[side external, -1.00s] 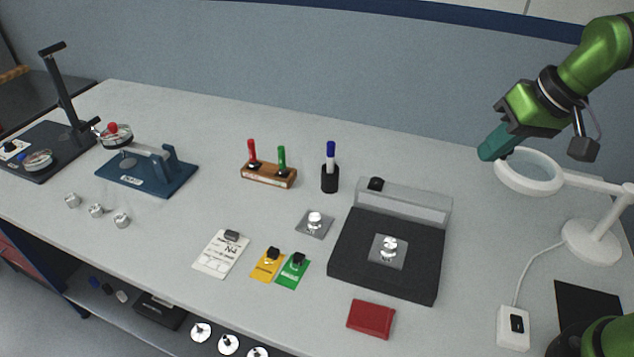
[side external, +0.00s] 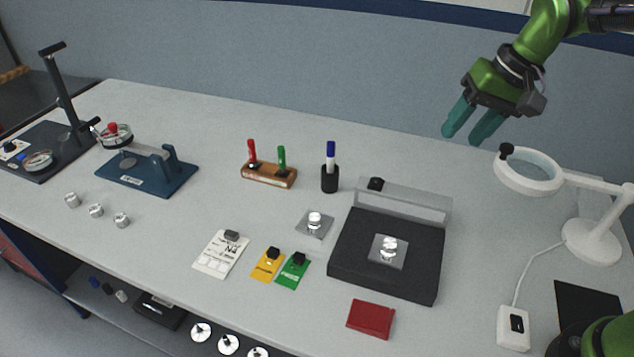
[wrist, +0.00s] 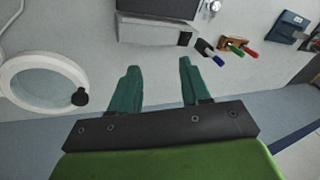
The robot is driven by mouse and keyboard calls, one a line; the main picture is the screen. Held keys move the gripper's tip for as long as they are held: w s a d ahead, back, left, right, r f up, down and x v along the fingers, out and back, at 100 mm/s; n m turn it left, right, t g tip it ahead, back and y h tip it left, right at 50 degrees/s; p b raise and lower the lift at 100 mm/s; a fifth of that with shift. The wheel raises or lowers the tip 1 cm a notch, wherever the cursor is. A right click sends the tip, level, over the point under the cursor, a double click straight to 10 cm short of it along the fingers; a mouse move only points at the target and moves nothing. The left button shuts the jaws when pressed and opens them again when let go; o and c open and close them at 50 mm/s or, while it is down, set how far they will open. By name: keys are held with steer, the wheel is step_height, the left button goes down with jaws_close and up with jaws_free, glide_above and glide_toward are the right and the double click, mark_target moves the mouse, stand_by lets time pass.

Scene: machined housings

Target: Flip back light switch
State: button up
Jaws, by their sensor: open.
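A white switch box (side external: 514,328) with a black rocker (side external: 517,323) lies on the table at the front right, joined by a white cord to the magnifier lamp (side external: 592,240). The lamp's ring head (side external: 528,171) is at the right, with a black knob on its rim; it also shows at the left of the wrist view (wrist: 45,84). My gripper (side external: 468,126) is open and empty, in the air at the upper right, left of and above the ring head. In the wrist view its teal fingers (wrist: 157,86) are apart with nothing between them. The switch box is not in the wrist view.
A black tray with a clear lid (side external: 388,248) holds a machined part at centre right. A pen cup (side external: 330,178), marker stand (side external: 268,174), colored tags and a red box (side external: 371,318) stand nearby. A black pad (side external: 588,308) lies right of the switch.

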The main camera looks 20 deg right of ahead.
mark_target(378, 178)
steer(key=shift+w+a+m+g+h, duration=1.85)
steer(key=shift+w+a, duration=1.7)
steer(key=shift+w, duration=2.6)
steer(key=shift+m+t+y, duration=0.25)
steer(key=shift+m+y, duration=0.1)
steer(key=shift+y, duration=0.2)
step_height(378, 178, down, 16)
steer(key=shift+r, duration=0.15)
steer(key=shift+c, duration=0.5)
jaws_close()
